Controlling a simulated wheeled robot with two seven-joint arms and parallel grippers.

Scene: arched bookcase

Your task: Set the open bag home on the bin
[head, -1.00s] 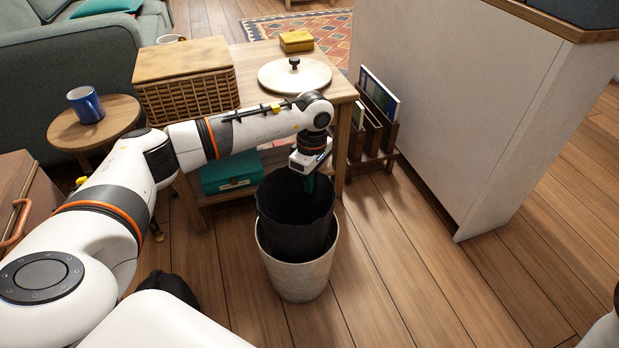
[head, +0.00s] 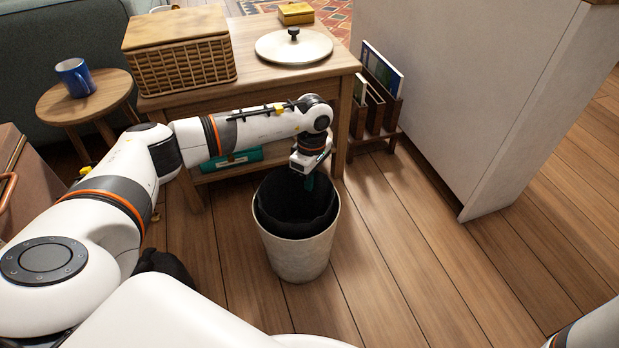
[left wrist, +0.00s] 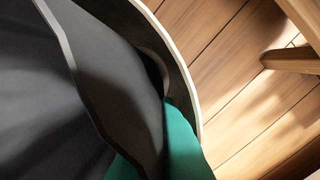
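The pale speckled bin (head: 297,256) stands on the wooden floor in front of the table. The open black bag (head: 290,208) is down inside the bin, its mouth facing up and its edge close to the bin rim. My left gripper (head: 309,183) points down at the far right side of the bag's mouth. In the left wrist view, the teal fingers (left wrist: 160,150) lie on both sides of the black bag wall (left wrist: 105,85), close to the bin's pale rim (left wrist: 184,75). The bag's bottom is hidden in the bin. My right gripper is out of view.
A wooden table (head: 240,93) behind the bin holds a wicker basket (head: 182,65) and a round lid (head: 293,47). A rack with books (head: 377,100) stands right of it. A blue mug (head: 75,78) sits on a stool. Floor right of the bin is clear.

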